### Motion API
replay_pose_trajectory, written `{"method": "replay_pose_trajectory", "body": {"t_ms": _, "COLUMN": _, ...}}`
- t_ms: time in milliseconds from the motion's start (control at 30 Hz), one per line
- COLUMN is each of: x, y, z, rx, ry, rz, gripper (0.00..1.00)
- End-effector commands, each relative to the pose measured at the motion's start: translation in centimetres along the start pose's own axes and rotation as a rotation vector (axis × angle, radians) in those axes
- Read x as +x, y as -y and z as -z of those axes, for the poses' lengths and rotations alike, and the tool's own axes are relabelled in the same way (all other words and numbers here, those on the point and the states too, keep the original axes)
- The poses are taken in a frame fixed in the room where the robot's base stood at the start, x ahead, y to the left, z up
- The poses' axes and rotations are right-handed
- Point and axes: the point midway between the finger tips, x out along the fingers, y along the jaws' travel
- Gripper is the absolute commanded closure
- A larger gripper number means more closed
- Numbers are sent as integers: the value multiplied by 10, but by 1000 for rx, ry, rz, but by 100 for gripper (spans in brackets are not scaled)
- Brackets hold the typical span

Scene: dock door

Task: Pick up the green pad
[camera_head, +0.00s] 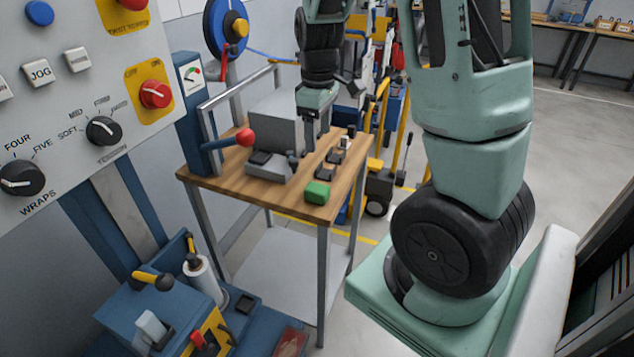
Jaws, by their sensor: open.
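The green pad (317,193) is a small green block lying near the front right corner of the wooden-topped table (228,181). My gripper (312,142) hangs over the back part of the table, behind the pad and apart from it. It is open, and I see nothing held in it. The fingertips are small and partly lost against the grey box and dark items behind them.
Several small dark items (325,170) lie behind the pad. A grey device with a red-knobbed lever (245,137) is left of it. A grey box (274,130) stands at the back. A control panel (85,90) fills the upper left. The table's front edge is clear.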

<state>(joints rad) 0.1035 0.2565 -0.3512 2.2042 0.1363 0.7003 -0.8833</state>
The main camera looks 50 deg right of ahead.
Motion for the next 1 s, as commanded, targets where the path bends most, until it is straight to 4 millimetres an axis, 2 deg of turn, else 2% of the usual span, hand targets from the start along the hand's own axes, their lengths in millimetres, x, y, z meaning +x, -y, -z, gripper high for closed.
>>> {"method": "replay_pose_trajectory", "body": {"t_ms": 300, "x": 65, "y": 1, "z": -1, "rx": 1, "ry": 6, "rz": 3, "gripper": 34}}
{"method": "replay_pose_trajectory", "body": {"t_ms": 500, "x": 101, "y": 0, "z": 0, "rx": 1, "ry": 4, "rz": 2, "gripper": 34}}
{"method": "replay_pose_trajectory", "body": {"t_ms": 800, "x": 122, "y": -1, "z": 1, "rx": -1, "ry": 2, "rz": 1, "gripper": 34}}
{"method": "replay_pose_trajectory", "body": {"t_ms": 1000, "x": 148, "y": -4, "z": 4, "rx": 1, "ry": 4, "rz": 2, "gripper": 34}}
